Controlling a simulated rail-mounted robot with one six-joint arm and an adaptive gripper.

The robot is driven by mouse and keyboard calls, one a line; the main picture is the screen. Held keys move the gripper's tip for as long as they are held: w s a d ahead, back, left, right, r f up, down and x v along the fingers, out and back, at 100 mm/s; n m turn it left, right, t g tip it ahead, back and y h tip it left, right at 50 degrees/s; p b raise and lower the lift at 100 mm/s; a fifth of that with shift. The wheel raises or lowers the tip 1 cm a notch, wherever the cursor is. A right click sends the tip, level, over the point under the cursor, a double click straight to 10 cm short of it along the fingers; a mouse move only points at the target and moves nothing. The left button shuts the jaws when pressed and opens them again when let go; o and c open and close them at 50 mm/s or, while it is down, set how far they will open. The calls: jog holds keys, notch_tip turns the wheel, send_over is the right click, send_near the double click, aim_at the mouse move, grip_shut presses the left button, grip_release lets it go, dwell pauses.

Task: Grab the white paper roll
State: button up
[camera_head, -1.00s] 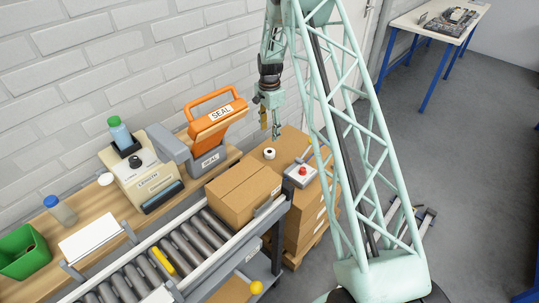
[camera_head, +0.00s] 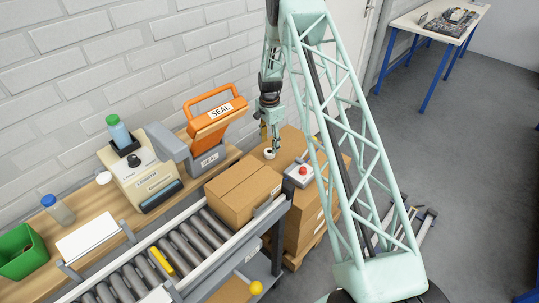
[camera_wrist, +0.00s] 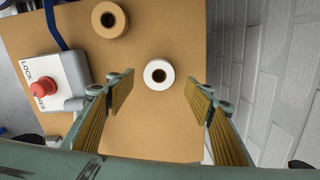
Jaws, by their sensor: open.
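The white paper roll (camera_wrist: 159,74) lies flat on the top of a cardboard box (camera_wrist: 160,130), its round hole facing up. It also shows in the head view (camera_head: 269,153), just under my gripper. My gripper (camera_wrist: 159,90) is open and empty. In the wrist view its two yellow-padded fingers stand left and right of the white roll, with gaps on both sides. In the head view my gripper (camera_head: 272,146) points down over the box, with its tips close to the roll.
A tan roll (camera_wrist: 109,19) lies on the same box. A grey switch box with a red knob (camera_wrist: 41,89) stands left of the fingers. A brick wall (camera_wrist: 285,90) is close on the right. A carton (camera_head: 243,192) sits on the roller conveyor (camera_head: 195,240).

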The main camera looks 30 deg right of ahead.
aim_at(270, 151)
jog(key=shift+f, duration=0.1)
jog(key=shift+s+d+f+b, duration=0.1)
jog(key=shift+f+b, duration=0.5)
jog(key=shift+f, duration=1.95)
jog(key=shift+c, duration=0.7)
jog(key=c, duration=0.8)
